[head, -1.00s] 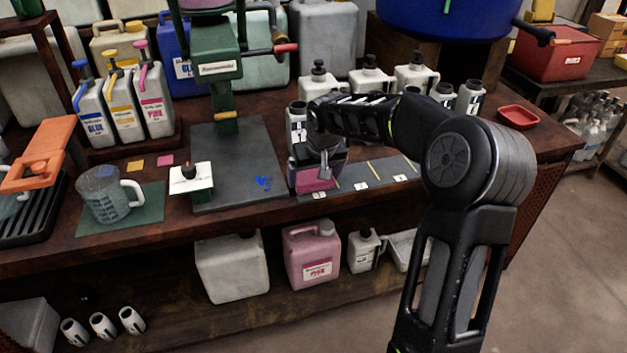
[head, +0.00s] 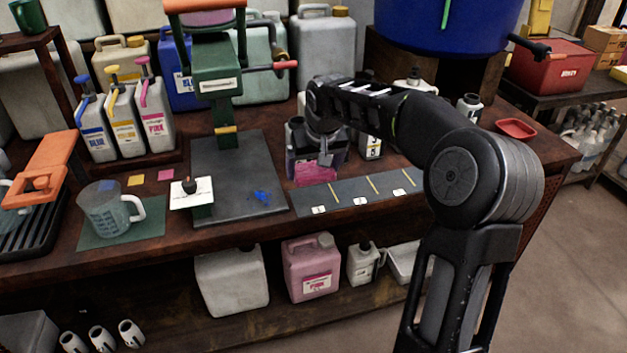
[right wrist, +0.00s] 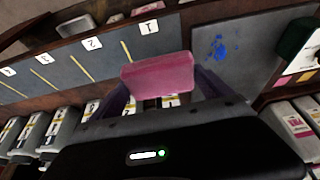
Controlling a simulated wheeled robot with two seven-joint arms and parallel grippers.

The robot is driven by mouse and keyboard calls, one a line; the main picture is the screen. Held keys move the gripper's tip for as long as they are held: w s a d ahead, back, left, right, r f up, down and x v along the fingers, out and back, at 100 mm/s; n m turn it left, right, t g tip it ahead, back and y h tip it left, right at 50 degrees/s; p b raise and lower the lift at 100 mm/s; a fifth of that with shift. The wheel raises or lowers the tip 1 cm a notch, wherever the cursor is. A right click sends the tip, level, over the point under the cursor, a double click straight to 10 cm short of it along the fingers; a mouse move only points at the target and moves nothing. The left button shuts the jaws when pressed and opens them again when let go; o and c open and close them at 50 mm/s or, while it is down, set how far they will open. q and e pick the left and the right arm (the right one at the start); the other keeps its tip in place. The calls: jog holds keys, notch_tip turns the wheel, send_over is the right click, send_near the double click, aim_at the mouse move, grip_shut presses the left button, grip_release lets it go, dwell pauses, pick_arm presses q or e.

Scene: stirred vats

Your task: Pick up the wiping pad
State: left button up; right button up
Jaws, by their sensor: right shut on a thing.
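The wiping pad is a pink block; in the head view the pad (head: 316,173) shows below my right gripper (head: 318,158). In the right wrist view the pad (right wrist: 158,74) sits between the two fingers, which are shut on it. It appears held above the left end of the dark strip with numbered labels (head: 345,200). Whether its underside touches anything is hidden in the head view. My left gripper is not in view.
A dark mat (head: 225,160) with a blue smear (head: 262,196) lies left of my gripper, under a green press (head: 216,75). White bottles (head: 371,145) stand behind the strip, partly hidden by my arm. A measuring jug (head: 105,208) and a red tray (head: 516,129) are farther off.

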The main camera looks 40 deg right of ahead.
jog(key=shift+r, duration=1.45)
jog(key=shift+w, duration=0.1)
jog(key=shift+a+f+m, duration=0.3)
jog(key=shift+a+f, duration=0.75)
jog(key=shift+f, duration=0.05)
jog(key=shift+n, duration=0.5)
jog(key=a, duration=0.2)
jog(key=a+f, duration=0.1)
jog(key=a, duration=0.3)
jog(key=shift+a+f, duration=0.1)
jog(key=shift+f, duration=0.3)
jog(key=s+a+r+n+p, duration=0.1)
jog(key=s+a+p, duration=0.1)
jog(key=a+p, duration=0.4)
jog(key=s+a+r+n+y+p, duration=0.1)
jog(key=a+r+n+p, duration=0.1)
jog(key=a+p, duration=0.5)
jog(key=shift+s+a+r, duration=0.3)
jog(key=shift+s+a, duration=0.05)
jog(key=shift+a, duration=0.55)
